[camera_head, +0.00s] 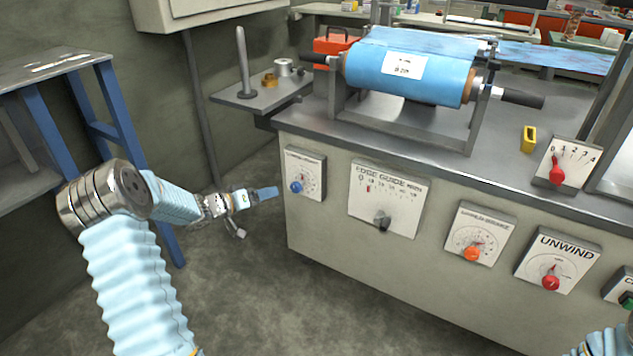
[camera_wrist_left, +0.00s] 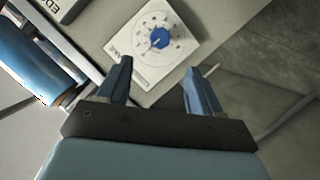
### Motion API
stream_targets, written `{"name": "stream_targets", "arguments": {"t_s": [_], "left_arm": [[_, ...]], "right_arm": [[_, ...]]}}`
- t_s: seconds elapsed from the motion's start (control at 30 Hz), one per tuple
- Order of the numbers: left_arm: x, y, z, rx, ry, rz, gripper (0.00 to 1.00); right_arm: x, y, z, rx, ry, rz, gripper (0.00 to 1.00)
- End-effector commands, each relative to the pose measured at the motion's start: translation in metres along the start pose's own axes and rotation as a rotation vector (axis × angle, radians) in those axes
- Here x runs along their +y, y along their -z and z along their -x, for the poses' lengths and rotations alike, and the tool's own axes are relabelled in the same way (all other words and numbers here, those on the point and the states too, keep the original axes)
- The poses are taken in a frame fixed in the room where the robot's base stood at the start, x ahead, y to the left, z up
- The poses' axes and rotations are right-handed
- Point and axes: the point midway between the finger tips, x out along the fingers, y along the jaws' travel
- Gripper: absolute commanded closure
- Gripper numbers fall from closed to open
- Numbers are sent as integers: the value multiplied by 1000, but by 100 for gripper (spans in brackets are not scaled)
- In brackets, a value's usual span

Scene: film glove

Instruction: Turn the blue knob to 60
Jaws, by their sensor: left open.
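The blue knob (camera_head: 296,187) sits on a small white dial panel (camera_head: 312,165) at the left end of the machine's front face. In the left wrist view the blue knob (camera_wrist_left: 159,38) is round, with a ring of marks around it on the white dial (camera_wrist_left: 150,62). The numbers are too small to read. My left gripper (camera_head: 277,192) is just left of the panel, apart from the knob. In the left wrist view its two blue fingers (camera_wrist_left: 157,85) are spread and empty, with the knob beyond their tips. My right gripper is not in view.
The edge guide panel (camera_head: 386,200) is right of the blue knob's panel. An orange knob (camera_head: 472,254) and a red knob (camera_head: 551,283) are farther right. A blue film roll (camera_head: 410,72) is on top. A side shelf (camera_head: 262,98) juts out above my left gripper.

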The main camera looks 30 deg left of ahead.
Motion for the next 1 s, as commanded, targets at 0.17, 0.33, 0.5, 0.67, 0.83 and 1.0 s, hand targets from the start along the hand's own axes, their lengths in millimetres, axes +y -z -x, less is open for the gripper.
{"name": "stream_targets", "arguments": {"t_s": [0.17, 0.33, 0.5, 0.67, 0.83, 1.0], "left_arm": [[1, -2, -31, -2, -4, 2, 35], [1, -2, -72, -1, -4, 2, 35], [1, -2, -107, -1, -2, 2, 35], [1, -2, -126, -1, -1, 3, 35], [1, -1, -134, -1, -1, 1, 35], [1, -2, -134, -1, -1, 2, 35]], "right_arm": [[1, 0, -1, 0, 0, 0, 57], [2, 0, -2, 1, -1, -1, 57], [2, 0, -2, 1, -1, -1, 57], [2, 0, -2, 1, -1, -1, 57], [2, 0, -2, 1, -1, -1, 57], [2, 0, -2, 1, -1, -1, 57]]}}
